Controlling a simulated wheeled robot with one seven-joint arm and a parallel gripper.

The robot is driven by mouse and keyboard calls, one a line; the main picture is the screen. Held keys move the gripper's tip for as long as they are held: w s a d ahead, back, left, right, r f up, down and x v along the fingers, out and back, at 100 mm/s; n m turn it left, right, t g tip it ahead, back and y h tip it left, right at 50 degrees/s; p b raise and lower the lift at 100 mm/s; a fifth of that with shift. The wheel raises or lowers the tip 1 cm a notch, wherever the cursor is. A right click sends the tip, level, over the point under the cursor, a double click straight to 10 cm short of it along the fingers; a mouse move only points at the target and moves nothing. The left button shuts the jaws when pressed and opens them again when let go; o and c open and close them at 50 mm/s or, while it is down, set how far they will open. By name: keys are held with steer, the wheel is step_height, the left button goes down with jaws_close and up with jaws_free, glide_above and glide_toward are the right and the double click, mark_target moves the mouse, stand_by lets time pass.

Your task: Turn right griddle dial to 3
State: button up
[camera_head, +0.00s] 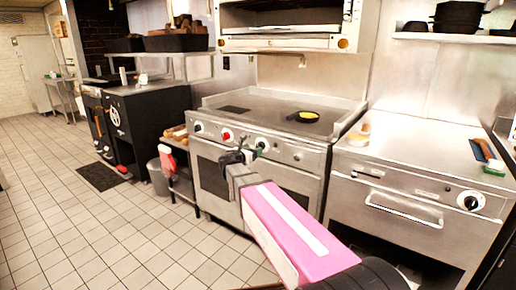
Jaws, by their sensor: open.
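The griddle (270,104) is a steel range with a flat top in the middle of the view. Its front panel has a white-faced dial (198,127) at the left, a red dial (227,135) near the middle, and a right white-faced dial (262,144) with a dark knob. My gripper (243,154), dark at the end of the pink and white arm, is open just left of the right dial in the picture. I cannot tell whether it touches the dial. The dial's numbers are too small to read.
A small rack (180,172) holding items is left of the griddle. The tiled floor (110,225) is open at the left.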

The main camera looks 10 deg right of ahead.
mark_target(258, 146)
steer(key=shift+x, duration=2.35)
steer(key=c, duration=0.9)
